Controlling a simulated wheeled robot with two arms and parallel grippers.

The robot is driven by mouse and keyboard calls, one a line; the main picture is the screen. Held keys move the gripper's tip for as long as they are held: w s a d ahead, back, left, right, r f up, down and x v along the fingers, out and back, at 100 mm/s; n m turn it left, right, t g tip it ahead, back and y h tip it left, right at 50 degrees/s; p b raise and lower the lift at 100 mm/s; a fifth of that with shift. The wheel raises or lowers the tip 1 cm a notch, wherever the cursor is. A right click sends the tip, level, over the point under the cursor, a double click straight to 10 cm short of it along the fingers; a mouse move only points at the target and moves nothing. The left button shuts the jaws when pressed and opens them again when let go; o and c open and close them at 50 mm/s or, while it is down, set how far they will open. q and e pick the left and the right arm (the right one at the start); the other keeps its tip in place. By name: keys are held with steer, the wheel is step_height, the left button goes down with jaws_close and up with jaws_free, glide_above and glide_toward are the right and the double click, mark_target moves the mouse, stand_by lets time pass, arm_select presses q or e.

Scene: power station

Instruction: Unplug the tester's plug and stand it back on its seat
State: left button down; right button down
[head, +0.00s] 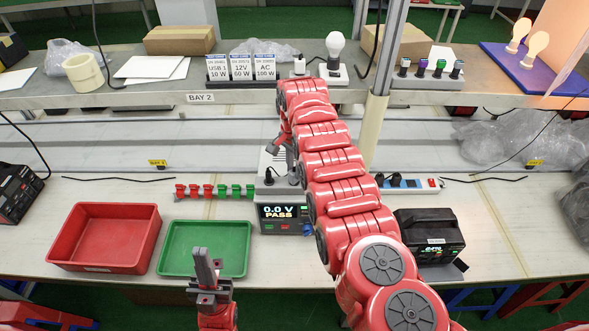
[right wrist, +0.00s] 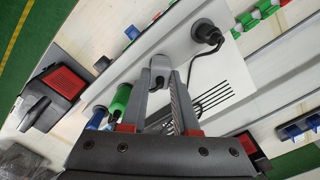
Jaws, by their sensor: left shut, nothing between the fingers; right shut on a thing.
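The tester (head: 285,215) stands on the bench, with "0.0 V PASS" on its display; its light top panel (right wrist: 225,75) fills the middle of the right wrist view. My right gripper (right wrist: 162,85) is shut on a grey plug (right wrist: 160,66) at this panel. I cannot tell whether the plug is seated or lifted. A black plug with a cable (right wrist: 207,34) stands on the panel apart from my fingers; it also shows in the head view (head: 269,177). My right arm hides part of the tester. My left gripper (head: 207,268) is shut and empty, before the green tray.
A red tray (head: 107,237) and a green tray (head: 205,248) lie left of the tester. Red and green clips (head: 215,191) line up behind them. A black device (head: 428,235) and a power strip (head: 408,186) are at right. A shelf (head: 150,97) crosses behind.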

steer(key=shift+f, duration=0.1)
stand_by(0.7)
steer(key=c, duration=0.6)
jaws_free()
steer(key=shift+b, duration=0.35)
steer(key=shift+w+r, duration=0.1)
steer(key=shift+r, duration=0.3)
step_height(320, 180, up, 4)
steer(key=shift+r+b, duration=0.1)
steer(key=shift+b, duration=1.15)
step_height(320, 180, up, 3)
steer(key=shift+d+f+p, duration=0.1)
steer(key=shift+d+p, duration=0.05)
steer(key=shift+p, duration=0.55)
step_height(320, 180, up, 10)
steer(key=p, duration=0.9)
steer(key=shift+f, duration=0.2)
